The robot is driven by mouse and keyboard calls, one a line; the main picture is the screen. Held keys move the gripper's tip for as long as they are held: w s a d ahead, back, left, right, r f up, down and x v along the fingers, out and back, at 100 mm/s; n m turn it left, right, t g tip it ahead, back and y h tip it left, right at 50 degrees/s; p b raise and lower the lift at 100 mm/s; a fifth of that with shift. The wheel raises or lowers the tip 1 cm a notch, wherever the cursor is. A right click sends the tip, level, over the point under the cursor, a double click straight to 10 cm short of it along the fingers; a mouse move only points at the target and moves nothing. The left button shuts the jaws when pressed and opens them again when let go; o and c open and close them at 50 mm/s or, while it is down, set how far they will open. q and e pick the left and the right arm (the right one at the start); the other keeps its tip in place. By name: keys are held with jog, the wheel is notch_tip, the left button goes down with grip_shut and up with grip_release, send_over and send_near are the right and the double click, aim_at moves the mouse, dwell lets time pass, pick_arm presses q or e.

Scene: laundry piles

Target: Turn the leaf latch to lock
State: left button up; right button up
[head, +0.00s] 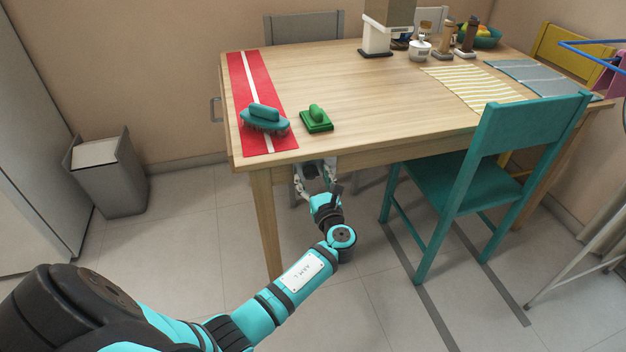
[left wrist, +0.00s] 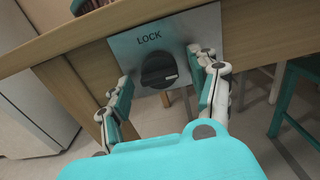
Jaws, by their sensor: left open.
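The leaf latch is a black round knob (left wrist: 158,70) on a grey metal plate (left wrist: 190,27) marked LOCK, fixed to the table's edge in the left wrist view. A raised grip bar crosses the knob nearly level, with a pale mark near its right end. My left gripper (left wrist: 165,82) is open, one finger on each side of the knob; I cannot tell whether they touch it. In the head view my left gripper (head: 318,182) is at the table's front edge, and the knob cannot be made out. My right gripper is not in view.
A table leg (head: 264,225) stands left of my gripper. A teal chair (head: 470,165) stands to the right.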

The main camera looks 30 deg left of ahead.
pick_arm(q)
jog(key=shift+w+a, duration=0.15)
jog(key=shift+c, duration=0.2)
jog(key=c, duration=1.1)
